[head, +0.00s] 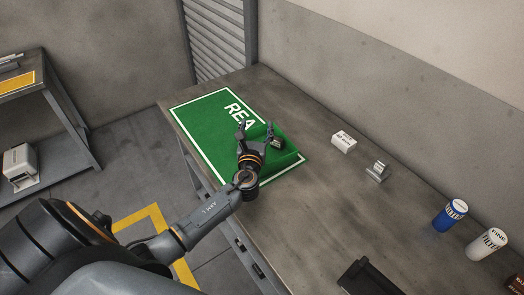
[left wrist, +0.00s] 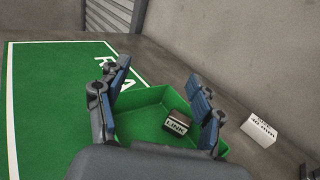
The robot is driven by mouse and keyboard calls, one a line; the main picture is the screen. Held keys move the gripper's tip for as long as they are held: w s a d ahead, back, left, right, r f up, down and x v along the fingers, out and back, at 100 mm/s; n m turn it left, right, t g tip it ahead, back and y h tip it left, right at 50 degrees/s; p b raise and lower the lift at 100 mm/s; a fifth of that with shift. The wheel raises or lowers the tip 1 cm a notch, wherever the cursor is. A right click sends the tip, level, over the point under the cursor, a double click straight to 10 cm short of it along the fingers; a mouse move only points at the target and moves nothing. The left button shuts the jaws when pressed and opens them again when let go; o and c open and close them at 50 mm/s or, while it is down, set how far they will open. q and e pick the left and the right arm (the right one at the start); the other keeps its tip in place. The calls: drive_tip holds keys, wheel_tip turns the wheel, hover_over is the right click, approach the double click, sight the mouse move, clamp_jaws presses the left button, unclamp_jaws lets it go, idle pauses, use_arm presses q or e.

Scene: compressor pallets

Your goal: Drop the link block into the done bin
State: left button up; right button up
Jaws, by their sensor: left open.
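The link block (left wrist: 178,124), a small dark block with a white "LINK" label, lies inside the green bin (left wrist: 148,97) in the left wrist view. In the head view the block (head: 278,142) shows beside my gripper's right finger, and the green bin (head: 284,160) sits on the green mat, partly hidden by my gripper. My left gripper (head: 256,127) is open and over the bin. In the left wrist view its fingers (left wrist: 158,74) are spread wide, with nothing held between them; the block shows beyond them, apart from them. My right gripper is in neither view.
The green mat (head: 193,113) has white lettering, partly covered. A white box (head: 343,141), a grey metal part (head: 378,171), a blue can (head: 450,214) and a white filter can (head: 487,243) stand along the table's right. A black object (head: 368,279) lies near the front.

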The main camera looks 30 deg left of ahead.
use_arm(q)
drive_tip(key=v, duration=1.2)
drive_tip(key=shift+d, duration=0.1)
